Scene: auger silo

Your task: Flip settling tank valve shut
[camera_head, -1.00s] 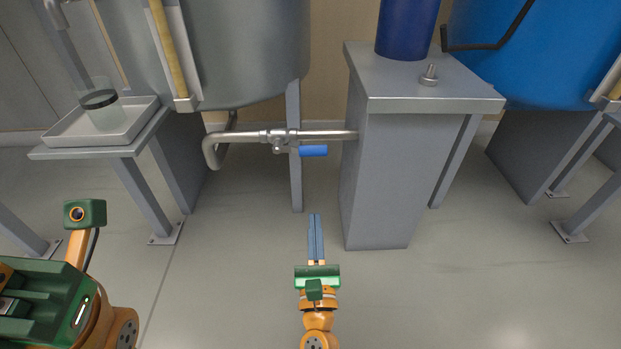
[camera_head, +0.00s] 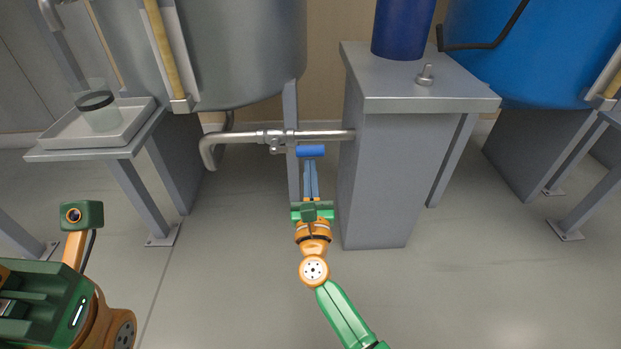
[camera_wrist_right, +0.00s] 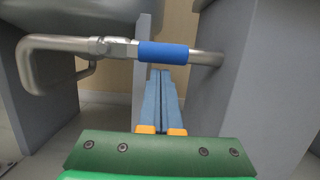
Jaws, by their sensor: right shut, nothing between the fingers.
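The settling tank (camera_head: 240,50) is a grey metal vessel at the back. A steel pipe (camera_head: 240,137) runs below it to the grey pedestal. The valve on this pipe has a blue handle (camera_head: 311,151), which lies along the pipe, pointing right. The handle also shows in the right wrist view (camera_wrist_right: 163,53). My right gripper (camera_head: 310,164) is shut and empty, its blue fingertips right at the handle's lower side; I cannot tell whether they touch. In the right wrist view the shut fingers (camera_wrist_right: 164,76) end just under the handle. My left gripper is not visible; only part of my left arm shows.
A grey pedestal (camera_head: 375,190) stands close to the right of the handle, with a dark blue cylinder (camera_head: 402,28) on top. A support leg (camera_head: 292,185) stands behind the handle. A tray (camera_head: 130,132) with a jar (camera_head: 100,112) sits on the left stand. The floor in front is clear.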

